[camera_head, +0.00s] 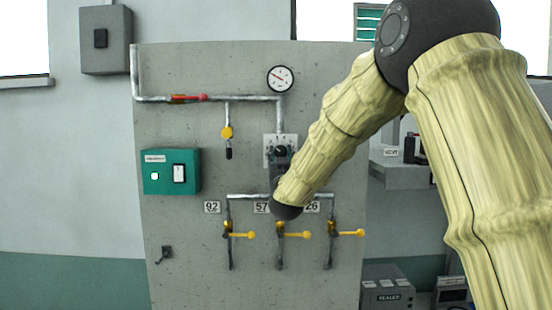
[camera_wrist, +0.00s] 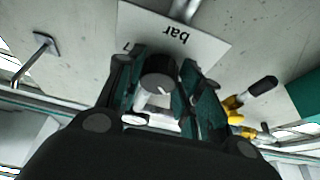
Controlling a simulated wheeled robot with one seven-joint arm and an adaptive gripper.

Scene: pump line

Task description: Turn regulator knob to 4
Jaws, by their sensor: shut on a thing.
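The regulator knob (camera_wrist: 158,80) is a dark round knob with a light pointer mark, seen close up in the wrist view. It sits in front of a pale scale plate (camera_wrist: 205,42) that reads "bar" upside down. My gripper (camera_wrist: 165,88) is shut on the knob, one finger on each side of it. The scale numbers are mostly hidden by my gripper, so I cannot read the setting. A round gauge (camera_head: 280,78) is above.
A red-handled valve (camera_head: 190,97) and a yellow valve (camera_head: 227,132) are on the pipe at left. Several yellow levers (camera_head: 298,234) are below my wrist. A green switch box (camera_head: 171,171) is at left. A hook (camera_wrist: 45,43) shows in the wrist view.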

